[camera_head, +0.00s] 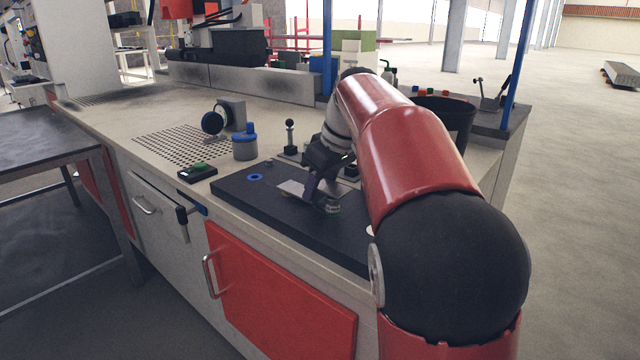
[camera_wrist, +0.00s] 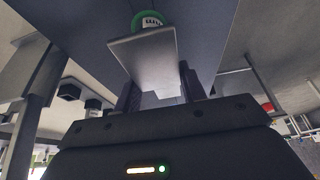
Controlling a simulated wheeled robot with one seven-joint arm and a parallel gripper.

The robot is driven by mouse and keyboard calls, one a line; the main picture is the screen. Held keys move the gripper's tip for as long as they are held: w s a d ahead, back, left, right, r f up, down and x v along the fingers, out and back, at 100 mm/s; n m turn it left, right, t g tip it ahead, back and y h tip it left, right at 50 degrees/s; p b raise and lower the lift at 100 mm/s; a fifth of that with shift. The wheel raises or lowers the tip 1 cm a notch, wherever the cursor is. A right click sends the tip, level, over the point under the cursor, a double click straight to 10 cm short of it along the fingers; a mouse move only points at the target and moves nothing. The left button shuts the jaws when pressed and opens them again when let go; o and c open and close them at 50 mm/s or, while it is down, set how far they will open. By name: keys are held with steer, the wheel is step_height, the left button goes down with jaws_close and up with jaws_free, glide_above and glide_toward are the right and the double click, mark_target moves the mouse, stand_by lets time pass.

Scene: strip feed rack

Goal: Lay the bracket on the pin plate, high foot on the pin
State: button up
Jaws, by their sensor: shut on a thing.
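My gripper (camera_head: 311,190) is low over the dark mat (camera_head: 235,190) on the bench. In the wrist view its two fingers (camera_wrist: 160,88) are shut on the bracket (camera_wrist: 145,54), which shows as a flat grey piece reaching out past the fingertips. A flat light grey piece (camera_head: 292,188) shows beside the jaws in the head view; I cannot tell whether it is the bracket or the pin plate. No pin can be made out. The bracket's feet and any contact below it are hidden.
A small round green-marked thing (camera_head: 332,208) is close by the jaws; a green round thing with a label (camera_wrist: 151,20) shows past the bracket in the wrist view. A blue ring (camera_head: 255,177) lies on the mat.

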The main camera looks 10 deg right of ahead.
steer(key=shift+f+b, duration=0.4)
steer(key=shift+f, duration=0.15)
steer(key=o, duration=1.4)
steer(key=shift+f, duration=0.1)
steer(key=p+v, duration=0.1)
steer(key=v, duration=0.7)
